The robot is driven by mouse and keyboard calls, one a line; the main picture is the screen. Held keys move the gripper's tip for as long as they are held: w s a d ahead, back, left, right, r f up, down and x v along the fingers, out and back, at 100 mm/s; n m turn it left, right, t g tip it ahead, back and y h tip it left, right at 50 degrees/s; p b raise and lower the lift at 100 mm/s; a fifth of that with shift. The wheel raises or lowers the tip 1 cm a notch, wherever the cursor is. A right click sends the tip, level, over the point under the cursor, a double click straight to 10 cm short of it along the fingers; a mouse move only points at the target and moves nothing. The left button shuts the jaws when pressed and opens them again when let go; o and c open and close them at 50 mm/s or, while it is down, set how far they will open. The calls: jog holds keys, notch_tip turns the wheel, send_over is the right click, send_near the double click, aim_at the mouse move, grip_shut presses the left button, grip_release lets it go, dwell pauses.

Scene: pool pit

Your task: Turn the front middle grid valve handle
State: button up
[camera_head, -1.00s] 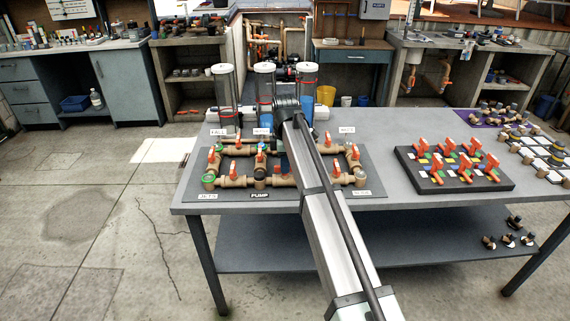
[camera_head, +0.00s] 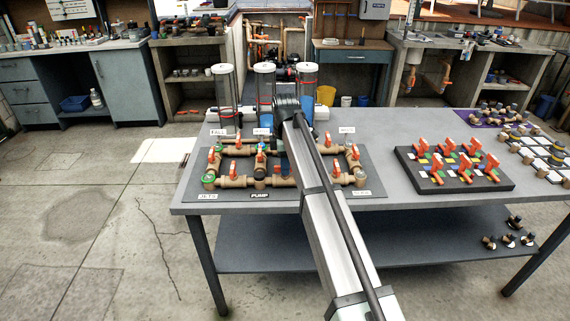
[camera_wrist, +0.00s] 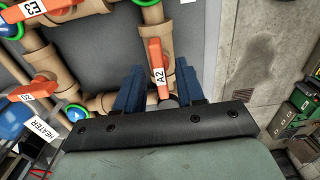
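The pipe grid of tan pipes with orange valve handles lies on a dark board (camera_head: 225,193) on the table. In the wrist view, an orange handle marked A2 (camera_wrist: 157,66) stands between the two blue fingers of my gripper (camera_wrist: 160,82). The fingers are apart, one on each side of the handle, with a gap visible on the right side. I cannot tell whether the left finger touches it. In the head view, my arm hides most of the gripper and part of the grid's middle. A handle (camera_head: 276,168) shows at the front, just left of the arm.
Another orange handle marked E3 (camera_wrist: 32,9) and a blue part labelled HEATER (camera_wrist: 14,122) are close by on the left. Clear cylinders (camera_head: 224,98) stand behind the grid. A black block with several orange handles (camera_head: 455,180) lies to the right. The grey table (camera_head: 375,130) has free room between.

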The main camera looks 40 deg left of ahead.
notch_tip(320, 180, up, 14)
jog(key=shift+f, duration=0.15)
dwell(0.4)
dwell(0.4)
